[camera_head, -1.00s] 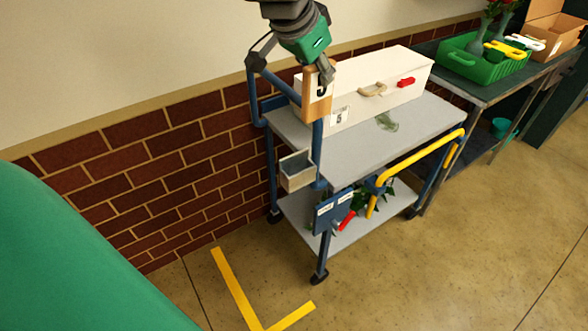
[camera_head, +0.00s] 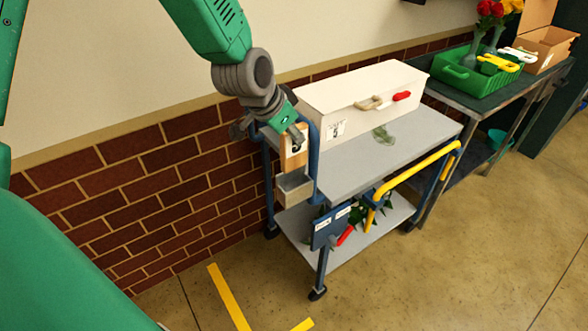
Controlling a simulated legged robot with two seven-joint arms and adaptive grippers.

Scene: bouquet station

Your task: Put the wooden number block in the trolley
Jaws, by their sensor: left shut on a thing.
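The wooden number block (camera_head: 287,158) is light wood with a pale face bearing a dark number. My left gripper (camera_head: 297,136) is shut on its upper part and holds it upright at the left end of the trolley. The block hangs just above a small open-topped bin (camera_head: 294,189) fixed to the trolley's left end; I cannot tell whether they touch. The trolley (camera_head: 360,165) has a grey top shelf, a lower shelf and blue posts. My right gripper is not in view.
A long white box (camera_head: 355,92) with a numbered label stands on the top shelf, near a greenish clear item (camera_head: 383,135). A yellow handle (camera_head: 418,170) runs along the front. A side table (camera_head: 480,93) holds a green tray (camera_head: 462,78).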

